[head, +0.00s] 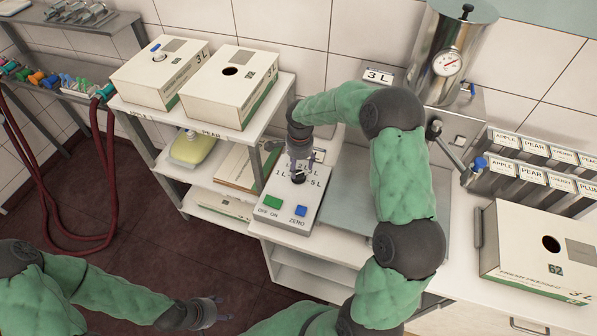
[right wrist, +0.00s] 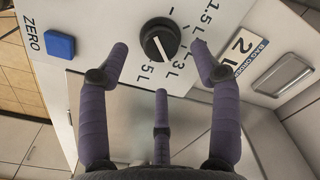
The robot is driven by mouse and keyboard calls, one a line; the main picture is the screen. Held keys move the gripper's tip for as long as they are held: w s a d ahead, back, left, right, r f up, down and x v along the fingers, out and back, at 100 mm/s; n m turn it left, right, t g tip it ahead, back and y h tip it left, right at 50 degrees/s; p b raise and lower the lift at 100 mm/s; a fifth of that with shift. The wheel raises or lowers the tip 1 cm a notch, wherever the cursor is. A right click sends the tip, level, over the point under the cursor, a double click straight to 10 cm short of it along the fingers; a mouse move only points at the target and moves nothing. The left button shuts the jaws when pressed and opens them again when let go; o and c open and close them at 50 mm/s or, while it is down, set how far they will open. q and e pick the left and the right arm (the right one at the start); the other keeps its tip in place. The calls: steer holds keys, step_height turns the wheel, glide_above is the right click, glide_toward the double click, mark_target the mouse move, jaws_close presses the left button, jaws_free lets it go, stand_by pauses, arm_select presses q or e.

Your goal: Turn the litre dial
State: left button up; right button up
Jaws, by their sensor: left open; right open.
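The litre dial (right wrist: 160,40) is a black round knob with a white pointer line, on a pale control box (head: 283,213). In the right wrist view the pointer aims down and slightly right, between the printed 3 L and a label ending in 5 L. My right gripper (head: 299,162) is above the box at the dial, fingers downward. In the right wrist view its purple fingers (right wrist: 160,62) are open, spread on either side of the dial with visible gaps. My left gripper (head: 217,310) is open and empty, low in the head view, away from the box.
A green OFF/ON button (head: 272,202) and a blue ZERO button (head: 300,210) sit on the box's near side. Cartons (head: 161,70) stand on the shelf at left. A steel tank (head: 447,58) and another carton (head: 540,252) stand to the right.

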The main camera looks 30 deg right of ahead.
mark_target(298, 174)
steer(key=shift+w+f, duration=0.1)
steer(key=shift+f, duration=2.2)
steer(key=c, duration=1.1)
